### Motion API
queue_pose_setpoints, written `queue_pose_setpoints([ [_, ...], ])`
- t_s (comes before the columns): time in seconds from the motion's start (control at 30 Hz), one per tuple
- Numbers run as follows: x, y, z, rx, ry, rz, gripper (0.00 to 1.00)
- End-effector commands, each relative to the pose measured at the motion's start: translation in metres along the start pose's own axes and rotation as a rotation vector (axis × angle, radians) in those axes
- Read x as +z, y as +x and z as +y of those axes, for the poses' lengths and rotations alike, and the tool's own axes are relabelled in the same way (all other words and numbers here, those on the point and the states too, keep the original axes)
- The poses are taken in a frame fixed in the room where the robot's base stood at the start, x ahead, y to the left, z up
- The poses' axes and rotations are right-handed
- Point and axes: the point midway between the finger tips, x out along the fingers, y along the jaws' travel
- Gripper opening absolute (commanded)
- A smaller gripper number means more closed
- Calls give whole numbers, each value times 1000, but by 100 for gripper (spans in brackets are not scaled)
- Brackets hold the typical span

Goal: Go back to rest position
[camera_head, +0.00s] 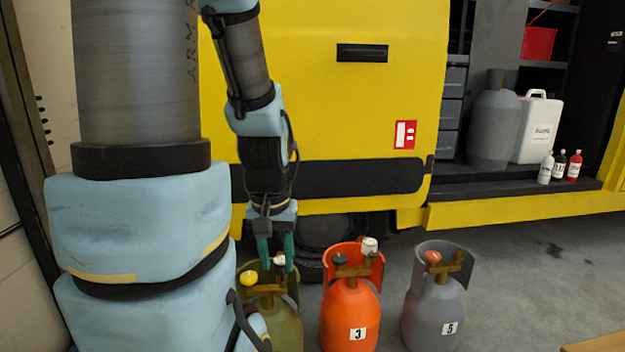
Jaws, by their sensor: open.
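My gripper (275,250) hangs pointing down in the head view, with its two teal fingers apart. The fingers are at the top of an olive-green cylinder (285,325), in front of or around its valve area; I cannot tell if they touch it. The cylinder has a yellow knob (248,278) and a brass valve, and a pale cap shows between the fingers. My arm covers its left side.
An orange cylinder (340,310) marked 3 and a grey cylinder (425,318) marked 5 stand to the right. Behind is a yellow vehicle (330,100) with an open bay holding a grey tank (494,125), a white canister (537,125) and small bottles. Grey floor (530,270) is clear at right.

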Motion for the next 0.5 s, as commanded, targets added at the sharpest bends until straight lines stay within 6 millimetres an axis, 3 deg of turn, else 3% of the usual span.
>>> queue_pose_setpoints([
  [0.03, -5, -33, 0, 0, 0, 0, 42],
  [0.5, -24, -169, 1, 0, 0, 0, 42],
])
